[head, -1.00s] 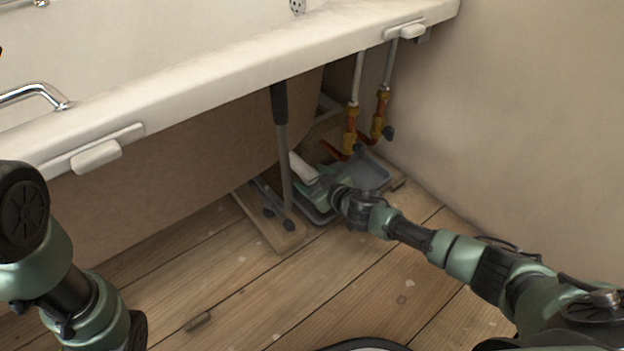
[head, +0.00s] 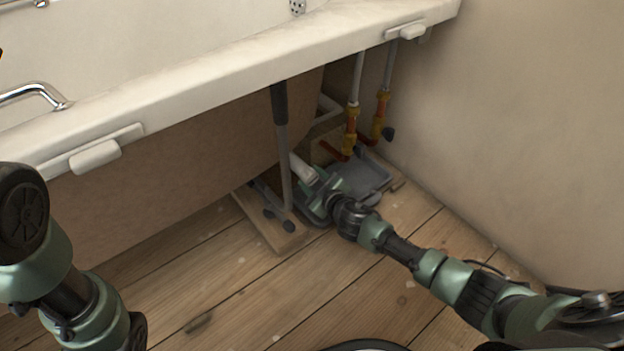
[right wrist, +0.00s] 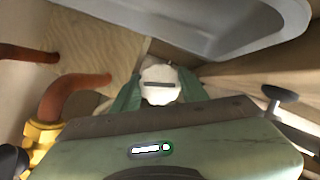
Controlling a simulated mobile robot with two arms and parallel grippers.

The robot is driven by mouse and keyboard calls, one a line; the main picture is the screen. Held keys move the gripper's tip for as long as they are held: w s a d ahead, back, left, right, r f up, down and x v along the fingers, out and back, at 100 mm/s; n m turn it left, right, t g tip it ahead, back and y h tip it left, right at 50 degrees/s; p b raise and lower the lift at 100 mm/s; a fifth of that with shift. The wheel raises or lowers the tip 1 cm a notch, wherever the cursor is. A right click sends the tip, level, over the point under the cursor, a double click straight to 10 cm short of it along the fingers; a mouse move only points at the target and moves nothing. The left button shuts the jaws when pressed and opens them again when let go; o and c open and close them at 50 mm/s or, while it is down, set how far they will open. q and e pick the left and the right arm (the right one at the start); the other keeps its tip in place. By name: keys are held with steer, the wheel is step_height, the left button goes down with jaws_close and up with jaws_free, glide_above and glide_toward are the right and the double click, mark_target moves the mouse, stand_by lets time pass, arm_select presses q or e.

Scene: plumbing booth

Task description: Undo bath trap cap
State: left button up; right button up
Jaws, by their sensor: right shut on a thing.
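The white trap cap (right wrist: 160,84), with a dark slot across it, shows in the right wrist view between the green fingers of my right gripper (right wrist: 158,95). The fingers are shut on it. In the head view my right gripper (head: 318,186) is low under the bath rim, at the lower end of a white trap part (head: 302,168). The gripper hides the cap there. My left arm shows at the left edge of the head view, but its gripper is out of the picture.
A grey tray (head: 372,176) lies on the floor under the trap. Copper pipes with brass valves (head: 350,130) stand just behind. A grey bath leg (head: 285,165) stands left of my gripper on a wooden board (head: 265,228).

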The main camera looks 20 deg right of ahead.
steer(key=shift+a+f+n+t+h+b, duration=0.1)
steer(key=shift+f+n+t+h+b, duration=0.1)
steer(key=shift+n+t+h+b, duration=0.6)
steer(key=shift+r+n+b, duration=0.1)
steer(key=shift+n+b, duration=0.25)
steer(key=shift+n, duration=0.65)
steer(key=o, duration=1.4)
steer(key=shift+s, duration=0.1)
